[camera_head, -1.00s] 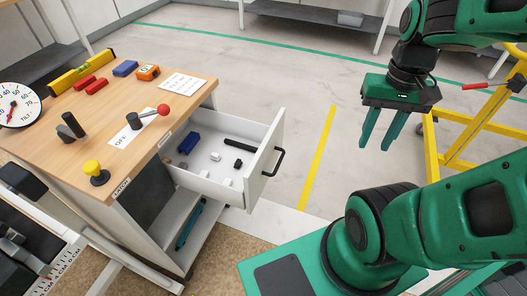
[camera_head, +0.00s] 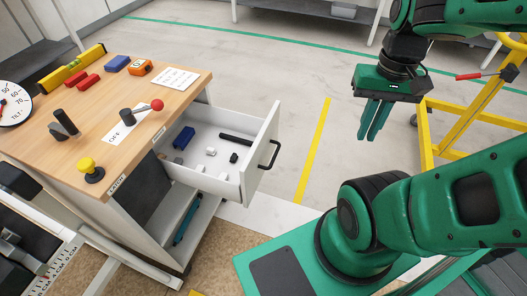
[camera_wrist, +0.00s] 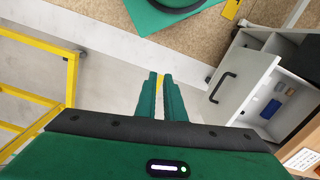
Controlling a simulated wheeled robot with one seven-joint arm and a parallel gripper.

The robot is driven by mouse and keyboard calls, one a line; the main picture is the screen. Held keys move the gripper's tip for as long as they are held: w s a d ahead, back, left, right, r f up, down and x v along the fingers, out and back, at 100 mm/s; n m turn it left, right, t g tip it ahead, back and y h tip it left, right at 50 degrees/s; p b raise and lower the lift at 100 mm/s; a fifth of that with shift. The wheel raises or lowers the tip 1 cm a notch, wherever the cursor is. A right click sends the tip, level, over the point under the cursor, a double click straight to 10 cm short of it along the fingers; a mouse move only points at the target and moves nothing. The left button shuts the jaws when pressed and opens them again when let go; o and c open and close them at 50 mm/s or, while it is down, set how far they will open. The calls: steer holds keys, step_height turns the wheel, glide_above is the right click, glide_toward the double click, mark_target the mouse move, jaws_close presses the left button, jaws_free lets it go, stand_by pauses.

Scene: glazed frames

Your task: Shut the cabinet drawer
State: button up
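The cabinet drawer (camera_head: 247,183) is pulled out to the right of the wooden-topped cabinet (camera_head: 142,105). It is white with a black bar handle (camera_head: 270,155) on its front, and small blue, black and white items lie inside. In the wrist view the drawer front (camera_wrist: 245,78) and its handle (camera_wrist: 221,86) show at the right. My gripper (camera_head: 370,136) hangs in the air to the right of the drawer, clear of the handle. Its two green fingers (camera_wrist: 162,78) point down and sit close together, with a narrow gap and nothing between them.
A yellow frame (camera_head: 455,130) stands to the right of my gripper. The cabinet top holds a red-knobbed lever (camera_head: 157,105), a yellow knob (camera_head: 87,166), a spirit level (camera_head: 72,69) and blocks. Open floor with a yellow line (camera_head: 314,150) lies between drawer and gripper.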

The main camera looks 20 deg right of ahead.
steer(key=shift+r+m, duration=0.15)
steer(key=shift+m, duration=0.25)
jaws_close()
steer(key=w+f+m+t+y, duration=0.1)
steer(key=w+f+m, duration=0.6)
steer(key=w+m, duration=0.4)
steer(key=w+f+m+t+y, duration=0.1)
steer(key=w+f+m, duration=0.5)
steer(key=w+m, duration=0.45)
steer(key=w+a+f+n, duration=0.1)
steer(key=w+a+f, duration=0.4)
steer(key=f, duration=0.4)
steer(key=shift+w+a+f+n, duration=0.2)
steer(key=shift+w+f+n, duration=0.2)
steer(key=shift+w, duration=0.25)
